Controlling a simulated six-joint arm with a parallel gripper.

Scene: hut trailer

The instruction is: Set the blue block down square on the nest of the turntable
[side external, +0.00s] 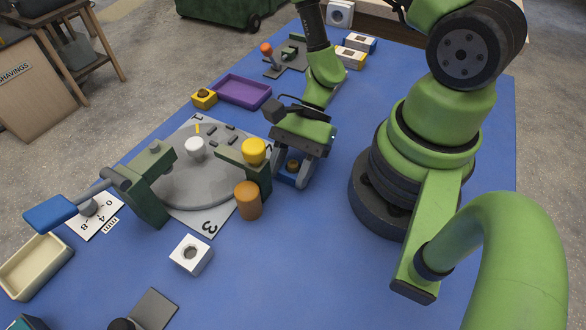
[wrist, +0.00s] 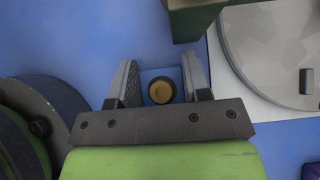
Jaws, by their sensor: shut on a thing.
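My gripper (side external: 290,180) is shut on the blue block (side external: 286,180), just right of the turntable. The block has a round brass-coloured boss in a dark ring on top. In the wrist view the blue block (wrist: 150,76) sits between the two grey fingers, over the blue table top; its height above it is hard to tell. The turntable (side external: 180,185) is a grey disc on a numbered white plate, with a white knob at its centre. Several small dark pieces (side external: 215,129) stand on its far side, possibly the nest. Part of the disc (wrist: 270,40) shows in the wrist view.
A green bracket with a yellow knob (side external: 254,151) and an orange-brown cylinder (side external: 248,202) stand between gripper and disc. A green clamp (side external: 150,185) with a blue handle stands at the left. A purple tray (side external: 243,91) lies behind.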

